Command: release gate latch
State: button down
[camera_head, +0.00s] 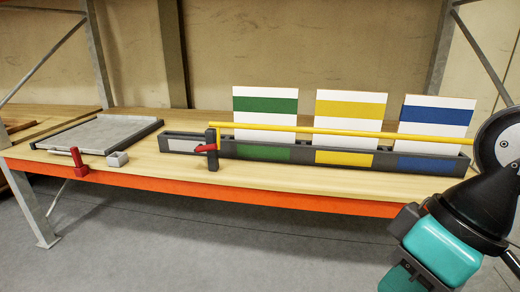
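A yellow bar (340,134) runs level across the front of a dark grey rack (390,160) on the bench. Its left end meets a dark upright post (211,165). A red latch lever (205,148) sits across this post, just below the bar, and points a little to the left. Whether it touches the bar is too small to tell. My arm (450,245), black and teal, stands at the lower right, well apart from the latch. My gripper's fingers do not show in the frame.
Three striped boards, green (265,104), yellow (350,109) and blue (434,115), stand in the rack behind the bar. A grey tray (100,130), a red clamp (79,162) and a small grey block (117,159) are at left. The floor before the orange bench edge is clear.

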aim_at(200, 148)
jog(key=i, duration=1.05)
jog(key=u, duration=0.85)
